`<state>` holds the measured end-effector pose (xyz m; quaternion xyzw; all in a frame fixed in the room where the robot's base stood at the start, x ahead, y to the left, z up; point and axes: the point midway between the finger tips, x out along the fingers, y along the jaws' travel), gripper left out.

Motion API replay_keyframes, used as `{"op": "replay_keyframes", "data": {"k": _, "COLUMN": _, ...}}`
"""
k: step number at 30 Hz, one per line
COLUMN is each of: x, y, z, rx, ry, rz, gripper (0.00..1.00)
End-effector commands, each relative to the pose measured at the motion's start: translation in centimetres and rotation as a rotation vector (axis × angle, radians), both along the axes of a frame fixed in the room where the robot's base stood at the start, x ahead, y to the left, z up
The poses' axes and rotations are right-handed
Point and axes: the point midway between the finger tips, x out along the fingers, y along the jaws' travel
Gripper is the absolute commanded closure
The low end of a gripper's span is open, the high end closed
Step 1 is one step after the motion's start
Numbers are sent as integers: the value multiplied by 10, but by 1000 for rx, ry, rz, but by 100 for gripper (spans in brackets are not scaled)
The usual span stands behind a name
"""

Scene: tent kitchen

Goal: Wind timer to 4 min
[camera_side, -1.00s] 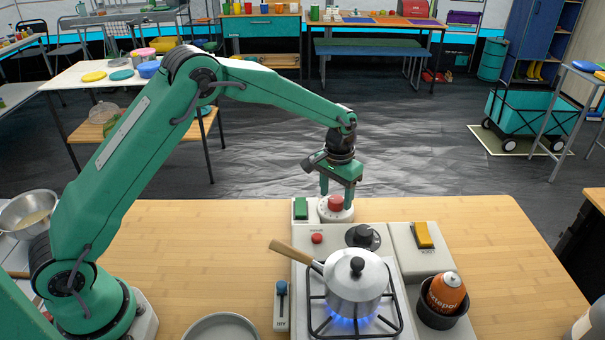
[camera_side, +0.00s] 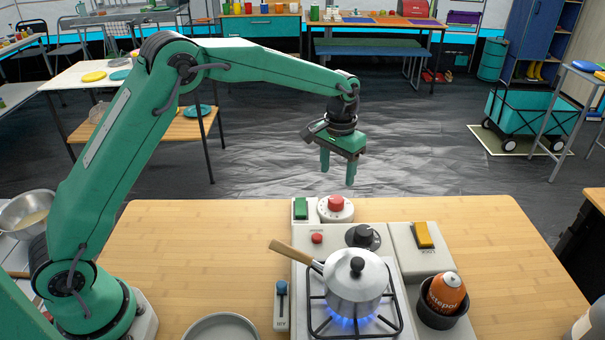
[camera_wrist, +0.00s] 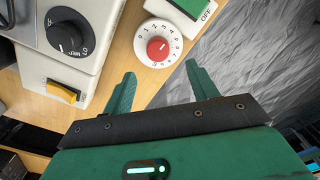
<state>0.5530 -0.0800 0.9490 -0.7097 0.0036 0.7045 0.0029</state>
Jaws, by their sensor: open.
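The timer is a white round dial with a red knob (camera_side: 336,203) at the back edge of the table, beside the green switch. It also shows in the wrist view (camera_wrist: 158,48), with numbers around its rim. The knob's setting is too small to read surely. My gripper (camera_side: 337,170) hangs above and slightly behind the timer, clear of it, with its two fingers apart and nothing between them. In the wrist view, my gripper (camera_wrist: 160,82) has its fingertips below the dial in the picture.
A black knob (camera_side: 362,236), a red button (camera_side: 317,238), a green switch (camera_side: 300,208) and a yellow switch (camera_side: 423,235) are nearby. An orange canister (camera_side: 446,292) stands at right.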

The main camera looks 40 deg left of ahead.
Motion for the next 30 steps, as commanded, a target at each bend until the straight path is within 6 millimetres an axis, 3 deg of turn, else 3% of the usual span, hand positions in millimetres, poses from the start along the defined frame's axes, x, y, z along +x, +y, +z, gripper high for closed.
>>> {"op": "replay_keyframes", "data": {"k": 5, "x": 0, "y": -1, "z": 0, "rx": 0, "ry": 0, "rz": -26, "gripper": 42}}
{"op": "replay_keyframes", "data": {"k": 17, "x": -1, "y": -10, "z": -1, "rx": 2, "ry": -1, "rz": -292, "gripper": 42}}
{"op": "replay_keyframes", "data": {"k": 30, "x": -2, "y": -9, "z": -13, "rx": 2, "ry": 2, "rz": -306, "gripper": 42}}
